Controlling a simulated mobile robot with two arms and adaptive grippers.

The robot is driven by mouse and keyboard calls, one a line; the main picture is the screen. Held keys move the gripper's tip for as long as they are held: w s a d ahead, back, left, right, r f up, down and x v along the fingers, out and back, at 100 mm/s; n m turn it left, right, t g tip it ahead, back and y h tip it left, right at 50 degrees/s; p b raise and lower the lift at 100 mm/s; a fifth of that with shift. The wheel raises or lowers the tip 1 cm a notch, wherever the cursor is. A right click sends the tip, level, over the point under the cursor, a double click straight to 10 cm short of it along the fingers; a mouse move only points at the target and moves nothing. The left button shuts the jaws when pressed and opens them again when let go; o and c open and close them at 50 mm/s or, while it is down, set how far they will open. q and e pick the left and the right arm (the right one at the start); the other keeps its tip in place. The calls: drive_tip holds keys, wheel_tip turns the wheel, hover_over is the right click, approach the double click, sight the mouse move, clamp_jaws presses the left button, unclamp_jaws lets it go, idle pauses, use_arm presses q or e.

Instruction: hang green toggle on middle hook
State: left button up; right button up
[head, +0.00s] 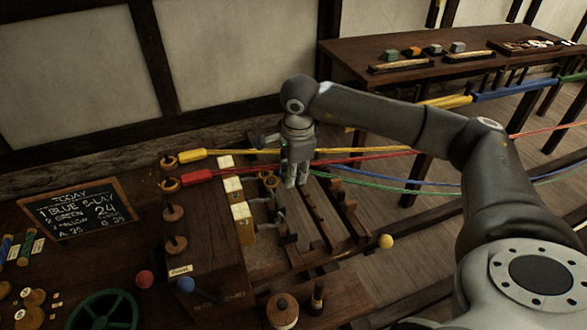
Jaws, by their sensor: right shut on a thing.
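My right gripper (297,182) points down over the slotted wooden bench, to the right of the hooks. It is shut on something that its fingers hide. The green rope (375,183) runs in from the right to the gripper, but I cannot see the green toggle itself. Two hooks stand at the left: the yellow toggle (199,154) is at the upper hook (168,161), and the red toggle (197,176) is at the hook below it (170,184). I cannot tell which hook is the middle one. My left gripper is not in view.
The blue rope (385,179) also ends near my gripper, and the red rope (350,160) passes behind it. White-topped blocks (233,187) stand between hooks and gripper.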

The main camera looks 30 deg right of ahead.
drive_tip(key=shift+f+b, duration=1.65)
drive_tip(key=shift+f, duration=0.3)
drive_tip(key=shift+s+f+b, duration=0.1)
drive_tip(key=shift+f+b, duration=0.15)
drive_tip(key=shift+b, duration=0.1)
drive_tip(key=o, duration=0.9)
drive_tip(key=shift+o, duration=0.2)
drive_tip(key=shift+r+p, duration=2.4)
drive_tip(key=shift+r, duration=1.65)
